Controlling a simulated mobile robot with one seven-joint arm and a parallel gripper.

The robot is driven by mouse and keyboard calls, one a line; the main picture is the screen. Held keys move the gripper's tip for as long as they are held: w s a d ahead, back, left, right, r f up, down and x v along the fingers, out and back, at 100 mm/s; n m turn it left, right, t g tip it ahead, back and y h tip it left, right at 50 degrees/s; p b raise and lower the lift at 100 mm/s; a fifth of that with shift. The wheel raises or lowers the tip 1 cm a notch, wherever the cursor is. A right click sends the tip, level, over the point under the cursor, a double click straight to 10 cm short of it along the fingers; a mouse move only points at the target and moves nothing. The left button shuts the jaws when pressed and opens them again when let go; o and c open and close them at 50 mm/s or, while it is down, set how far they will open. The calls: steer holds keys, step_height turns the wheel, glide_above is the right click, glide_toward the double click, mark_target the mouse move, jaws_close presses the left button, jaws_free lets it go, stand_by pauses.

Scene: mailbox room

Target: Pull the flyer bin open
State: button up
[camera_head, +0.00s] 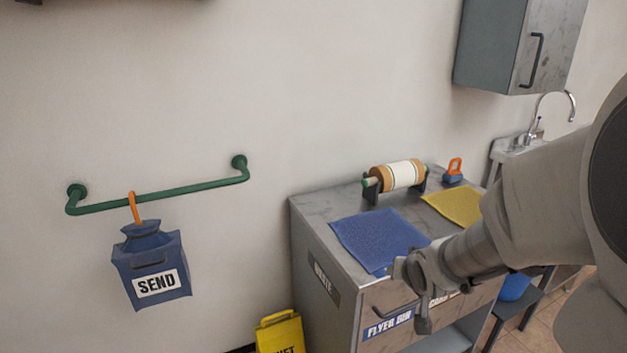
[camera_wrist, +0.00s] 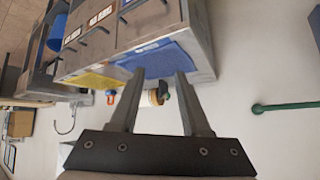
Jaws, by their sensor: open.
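The flyer bin (camera_head: 378,299) is a grey drawer front at the left of the counter, with a blue and white FLYER BIN label. It looks flush with the cabinet, and my gripper partly covers its right side in the head view. In the wrist view, which is turned over, the drawer with a dark handle (camera_wrist: 128,8) nearest the blue mat appears to be this bin, cut by the top edge. My gripper (camera_head: 418,292) is open in front of the cabinet in the head view. In the wrist view its fingers (camera_wrist: 160,74) are apart with nothing held between them.
The counter carries a blue mat (camera_head: 378,238), a yellow mat (camera_head: 455,205), a paper roll on a stand (camera_head: 397,175) and an orange-blue object (camera_head: 454,171). A blue SEND box (camera_head: 150,265) hangs from a green rail (camera_head: 205,188). A yellow floor sign (camera_head: 281,335) stands left of the cabinet.

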steer(key=w+d+f+m+t+y+b, duration=0.1)
steer(key=d+f+m+b, duration=0.1)
steer(key=f, duration=0.5)
steer(key=w+d+f+m+t+b, duration=0.1)
steer(key=d+f+m+b, duration=0.15)
steer(key=f, duration=0.45)
steer(key=m+t+b, duration=0.5)
steer(key=m+b, duration=0.5)
steer(key=b, duration=0.1)
glide_toward(404, 306)
steer(key=w+f, duration=0.1)
steer(key=w, duration=0.2)
steer(key=w+b, duration=0.1)
steer(key=w, duration=0.2)
steer(key=w+f+b, duration=0.1)
steer(key=w, duration=0.3)
steer(key=shift+d+f, duration=0.15)
steer(key=shift+f, duration=0.15)
jaws_close()
